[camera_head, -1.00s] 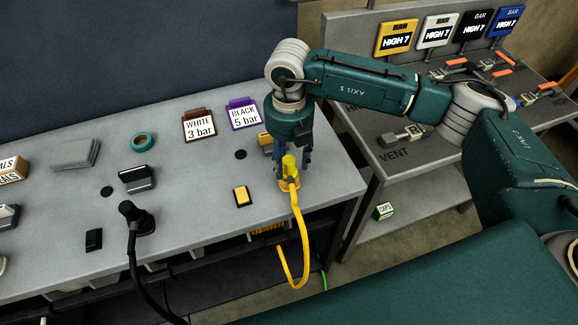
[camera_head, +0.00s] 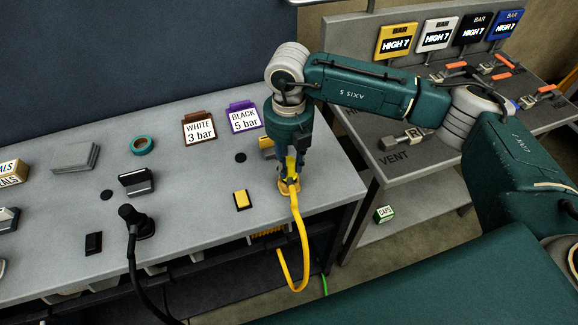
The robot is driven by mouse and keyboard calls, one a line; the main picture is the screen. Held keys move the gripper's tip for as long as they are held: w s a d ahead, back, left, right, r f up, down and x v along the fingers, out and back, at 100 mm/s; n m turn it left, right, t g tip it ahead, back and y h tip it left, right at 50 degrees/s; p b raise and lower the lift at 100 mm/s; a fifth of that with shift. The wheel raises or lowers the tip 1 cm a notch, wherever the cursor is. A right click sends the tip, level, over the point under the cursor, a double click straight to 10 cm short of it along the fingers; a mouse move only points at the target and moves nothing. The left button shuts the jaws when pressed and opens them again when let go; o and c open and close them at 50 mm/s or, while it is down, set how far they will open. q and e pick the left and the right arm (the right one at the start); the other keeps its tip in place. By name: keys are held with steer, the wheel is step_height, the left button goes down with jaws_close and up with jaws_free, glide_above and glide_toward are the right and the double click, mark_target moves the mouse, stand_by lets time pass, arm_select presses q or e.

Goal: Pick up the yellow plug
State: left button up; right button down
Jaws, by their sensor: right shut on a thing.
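The yellow plug (camera_head: 291,165) stands upright near the front right edge of the grey bench, on a yellow-orange base. Its yellow cable (camera_head: 303,240) hangs over the bench's front edge in a hook shape. My right gripper (camera_head: 288,176) points down from above and is shut on the plug, with its fingers at the plug's body. The fingers hide part of the plug. I cannot tell whether the plug is clear of its base. My left gripper is not in view.
A black plug (camera_head: 136,220) with a black cable stands to the left. A yellow switch (camera_head: 242,200) lies between. A second table (camera_head: 400,165) with clamps is at right.

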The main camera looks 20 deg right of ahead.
step_height(320, 180, up, 22)
steer(key=b, duration=0.2)
steer(key=shift+r, duration=0.2)
stand_by(0.3)
